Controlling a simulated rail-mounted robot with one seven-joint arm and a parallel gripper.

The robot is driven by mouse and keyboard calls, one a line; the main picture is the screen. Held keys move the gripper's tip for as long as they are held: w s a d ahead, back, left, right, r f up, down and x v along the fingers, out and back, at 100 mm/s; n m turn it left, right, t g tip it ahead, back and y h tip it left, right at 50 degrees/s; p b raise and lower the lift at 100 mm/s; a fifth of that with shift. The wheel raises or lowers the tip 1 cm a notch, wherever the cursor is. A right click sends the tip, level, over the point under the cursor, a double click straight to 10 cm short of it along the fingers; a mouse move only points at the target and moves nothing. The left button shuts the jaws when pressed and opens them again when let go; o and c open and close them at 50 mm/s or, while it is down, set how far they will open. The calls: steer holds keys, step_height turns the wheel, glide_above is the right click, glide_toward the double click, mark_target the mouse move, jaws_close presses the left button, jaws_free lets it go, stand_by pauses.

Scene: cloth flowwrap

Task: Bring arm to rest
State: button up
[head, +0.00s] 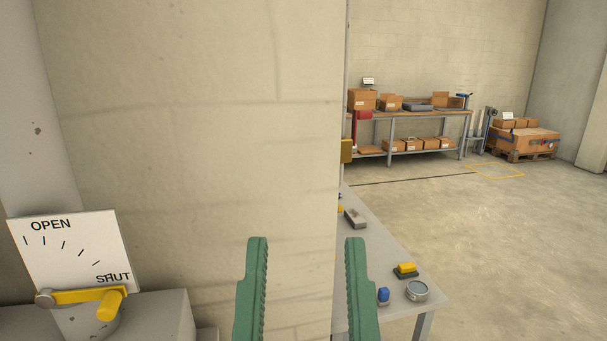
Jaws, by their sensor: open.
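My gripper (306,241) reaches up from the bottom middle of the head view. Its two green, ridged fingers stand wide apart. Nothing is between them but the view of the pale wall and the table behind. The fingers touch nothing that I can see. The rest of my arm is out of view.
At the lower left, a yellow lever (80,296) lies nearly level below a white plate (72,245), its handle near "SHUT". A pale wall (200,130) fills the middle left. A grey table (385,260) with small items stands right. Open floor (500,240) lies beyond.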

step_height(320, 180, up, 37)
steer(key=p, duration=3.4)
steer(key=shift+w+a+r+p, duration=0.2)
steer(key=shift+w+a+p, duration=0.1)
steer(key=shift+w, duration=0.15)
